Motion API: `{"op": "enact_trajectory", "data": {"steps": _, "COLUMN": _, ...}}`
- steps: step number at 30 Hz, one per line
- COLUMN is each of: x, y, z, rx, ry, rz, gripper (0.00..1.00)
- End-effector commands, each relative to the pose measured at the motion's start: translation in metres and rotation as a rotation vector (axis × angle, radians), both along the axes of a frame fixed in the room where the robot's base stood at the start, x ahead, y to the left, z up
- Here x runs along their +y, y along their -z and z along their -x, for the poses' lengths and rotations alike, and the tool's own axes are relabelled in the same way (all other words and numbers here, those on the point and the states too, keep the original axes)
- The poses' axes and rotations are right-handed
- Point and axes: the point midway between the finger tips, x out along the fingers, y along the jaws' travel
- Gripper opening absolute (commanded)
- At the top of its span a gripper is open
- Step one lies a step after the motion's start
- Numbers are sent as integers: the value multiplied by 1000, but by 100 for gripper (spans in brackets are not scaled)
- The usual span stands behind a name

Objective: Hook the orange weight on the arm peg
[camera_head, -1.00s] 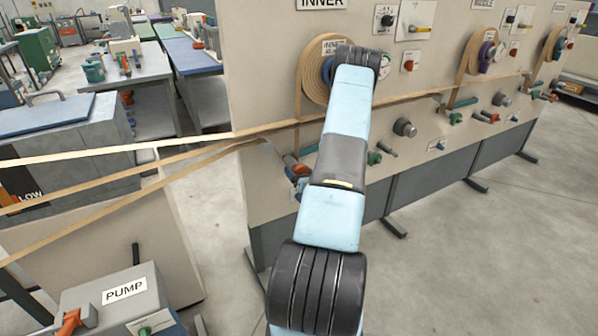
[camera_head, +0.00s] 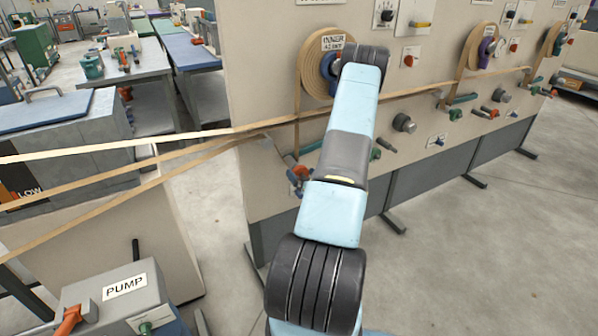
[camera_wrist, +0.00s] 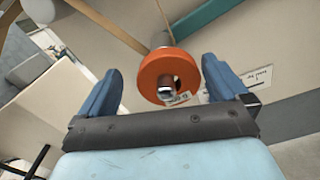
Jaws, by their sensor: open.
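The orange weight (camera_wrist: 150,75) is a thick round disc in the wrist view, with a dark opening and a small metal piece at its lower middle. A white tag (camera_wrist: 180,99) sits at its lower edge. A grey peg-like cylinder (camera_wrist: 160,40) shows just behind its top. I cannot tell whether the weight hangs on it. My gripper (camera_wrist: 160,68) is open, its blue fingers apart on either side of the weight, with visible gaps. In the head view a small orange and blue patch (camera_head: 298,176) shows low beside my arm, too small to make out.
The beige winder panel (camera_head: 268,85) carries tape reels, knobs and pegs, including a dark round knob (camera_head: 404,123). Tan tapes (camera_head: 110,152) stretch left from the panel. A grey pump box (camera_head: 125,290) stands at lower left. The floor at right (camera_head: 480,260) is clear.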

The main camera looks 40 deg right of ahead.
Motion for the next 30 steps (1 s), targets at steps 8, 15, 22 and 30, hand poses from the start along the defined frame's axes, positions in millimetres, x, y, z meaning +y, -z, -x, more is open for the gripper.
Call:
{"op": "enact_trajectory", "data": {"steps": 8, "x": 13, "y": 1, "z": 55, "rx": 0, "ry": 2, "rz": -1, "gripper": 100}}
{"op": "enact_trajectory", "data": {"steps": 15, "x": 21, "y": 1, "z": 86, "rx": 1, "ry": 1, "rz": -1, "gripper": 100}}
{"op": "enact_trajectory", "data": {"steps": 22, "x": 23, "y": 0, "z": 95, "rx": -1, "ry": 0, "rz": 0, "gripper": 100}}
{"op": "enact_trajectory", "data": {"steps": 30, "x": 26, "y": -6, "z": 91, "rx": -5, "ry": -21, "rz": 8, "gripper": 100}}
